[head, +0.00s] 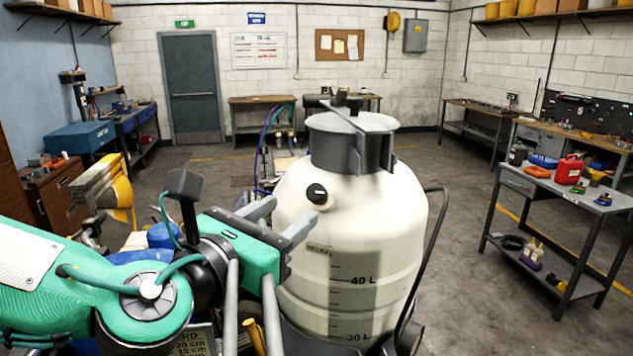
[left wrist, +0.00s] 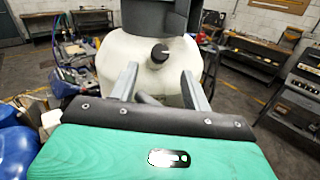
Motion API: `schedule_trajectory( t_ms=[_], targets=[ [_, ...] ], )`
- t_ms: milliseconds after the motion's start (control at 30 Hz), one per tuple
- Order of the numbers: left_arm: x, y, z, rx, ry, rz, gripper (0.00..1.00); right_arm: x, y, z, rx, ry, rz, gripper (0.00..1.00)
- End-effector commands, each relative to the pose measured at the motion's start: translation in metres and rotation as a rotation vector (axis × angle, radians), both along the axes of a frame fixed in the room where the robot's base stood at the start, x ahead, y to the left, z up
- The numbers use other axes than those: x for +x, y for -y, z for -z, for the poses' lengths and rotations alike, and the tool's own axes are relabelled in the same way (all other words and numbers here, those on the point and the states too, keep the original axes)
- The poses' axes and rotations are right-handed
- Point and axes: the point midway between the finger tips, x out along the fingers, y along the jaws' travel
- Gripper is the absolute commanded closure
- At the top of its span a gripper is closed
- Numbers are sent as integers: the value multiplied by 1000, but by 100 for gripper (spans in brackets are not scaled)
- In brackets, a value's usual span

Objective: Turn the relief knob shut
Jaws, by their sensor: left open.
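The relief knob (head: 317,194) is a small black knob with a pale mark, on the upper shoulder of the big white tank (head: 370,240). It also shows in the left wrist view (left wrist: 160,54), ahead of my fingers. My left gripper (head: 283,218) is open, its two grey fingers pointing at the tank just left of and below the knob in the head view. In the left wrist view the fingers (left wrist: 160,82) stand apart on either side below the knob, with nothing between them. The knob appears free of the fingers. My right gripper is not in view.
A dark grey lid (head: 350,140) tops the tank, and a black handle bar (head: 425,260) curves along its right side. A grey cart (head: 560,190) with a red can (head: 568,169) stands at right. Open floor lies between tank and cart.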

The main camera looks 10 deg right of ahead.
Motion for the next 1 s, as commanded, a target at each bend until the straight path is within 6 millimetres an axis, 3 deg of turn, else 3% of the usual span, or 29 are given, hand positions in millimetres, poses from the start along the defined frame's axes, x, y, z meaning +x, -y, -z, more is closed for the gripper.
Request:
schedule_trajectory(
  t_ms=[100, 400, 900, 1000],
  targets=[
    [17, 17, -4, 3, -2, 1, 51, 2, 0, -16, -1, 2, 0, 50],
    [53, 49, -3, 1, -2, 0, 51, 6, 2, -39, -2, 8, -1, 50],
    [64, 58, 1, 0, -1, 0, 51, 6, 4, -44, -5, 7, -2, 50],
    [64, 58, 0, 0, -1, 0, 71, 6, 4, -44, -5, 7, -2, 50]
  ],
)
